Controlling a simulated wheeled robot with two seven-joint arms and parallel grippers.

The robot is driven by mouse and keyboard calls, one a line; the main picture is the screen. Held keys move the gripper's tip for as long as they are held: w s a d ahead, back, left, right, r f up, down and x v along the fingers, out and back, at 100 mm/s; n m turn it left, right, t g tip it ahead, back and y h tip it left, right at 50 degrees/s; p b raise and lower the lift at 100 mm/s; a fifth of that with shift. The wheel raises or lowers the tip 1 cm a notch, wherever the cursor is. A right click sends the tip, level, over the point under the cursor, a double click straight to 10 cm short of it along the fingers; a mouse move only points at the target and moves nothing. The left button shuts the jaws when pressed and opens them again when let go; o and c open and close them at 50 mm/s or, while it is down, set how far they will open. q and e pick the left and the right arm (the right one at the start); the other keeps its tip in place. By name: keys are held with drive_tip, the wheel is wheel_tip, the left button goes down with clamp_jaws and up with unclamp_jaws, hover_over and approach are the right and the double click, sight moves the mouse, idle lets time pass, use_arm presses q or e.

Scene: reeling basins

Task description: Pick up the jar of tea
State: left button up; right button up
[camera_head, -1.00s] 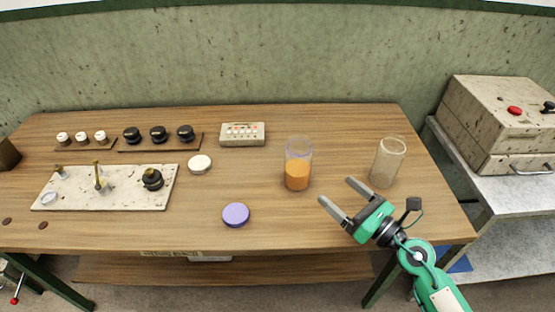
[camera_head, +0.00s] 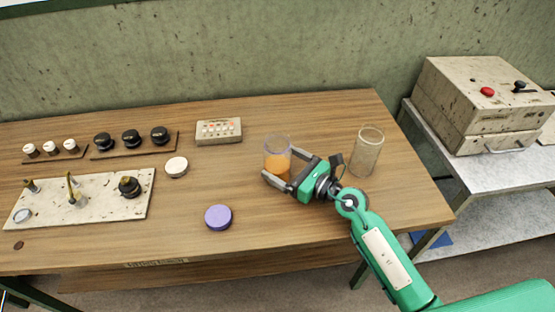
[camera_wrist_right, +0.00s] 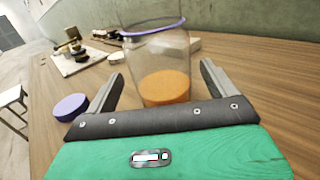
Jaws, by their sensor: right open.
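The jar of tea (camera_head: 277,158) is a clear jar with orange contents in its lower part. It stands upright on the table. My right gripper (camera_head: 284,170) is open, with one finger on the near side of the jar and the other on its far right side. In the right wrist view the jar (camera_wrist_right: 162,75) stands between the two open fingers (camera_wrist_right: 160,88), with a gap on each side. A purple lid (camera_head: 218,217) lies on the table to the left of the jar. My left gripper is not in view.
An empty clear jar (camera_head: 366,153) stands right of my right gripper. A white lid (camera_head: 176,167), a button box (camera_head: 218,130) and a speckled board with fittings (camera_head: 85,198) are to the left. A speckled machine (camera_head: 482,105) stands on a side bench.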

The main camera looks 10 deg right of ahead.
drive_tip(key=x, duration=0.4)
drive_tip(key=shift+w+d+r, duration=0.1)
drive_tip(key=shift+r, duration=0.05)
drive_tip(key=shift+w, duration=0.1)
drive_tip(key=c, duration=1.3)
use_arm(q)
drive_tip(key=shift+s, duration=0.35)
use_arm(e)
drive_tip(key=shift+o, duration=0.2)
use_arm(q)
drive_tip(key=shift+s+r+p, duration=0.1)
drive_tip(key=shift+p, duration=0.25)
use_arm(e)
drive_tip(key=shift+r, duration=0.15)
